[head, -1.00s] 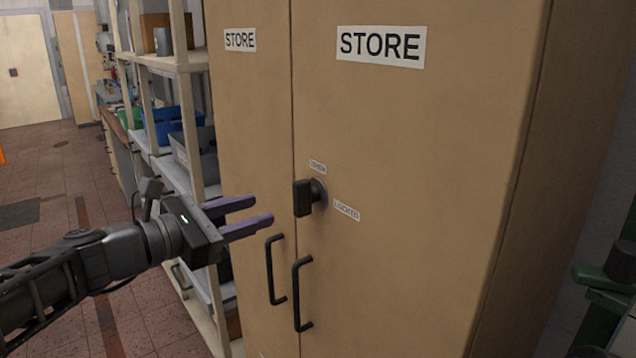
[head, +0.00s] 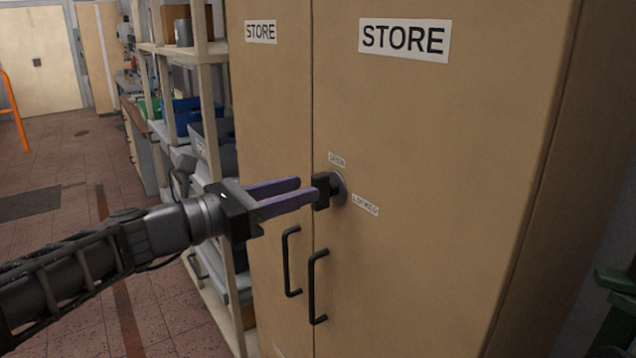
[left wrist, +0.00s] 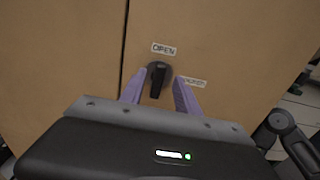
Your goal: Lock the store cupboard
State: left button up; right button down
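The store cupboard (head: 430,130) is tan with two doors, both shut, each with a "STORE" label. A black turn knob (head: 322,190) on a round base sits on the right door near the seam. Its labels are "OPEN" (head: 337,160) above and "LOCKED" (head: 365,204) to the right. In the left wrist view the knob's bar (left wrist: 158,80) stands upright, in line with "OPEN". My left gripper (head: 309,189) is open, its purple fingers reaching the knob. In the left wrist view the fingers lie either side of the bar, with gaps visible. My right gripper is out of view.
Two black pull handles (head: 316,288) hang below the knob. An open shelf (head: 200,50) with bins stands left of the cupboard. Green equipment (head: 615,280) stands at the right edge. Tiled floor (head: 60,180) lies open at the left.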

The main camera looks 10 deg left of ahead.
aim_at(318, 209)
pick_arm(q)
jog(key=x, duration=0.5)
grip_shut()
dwell(0.3)
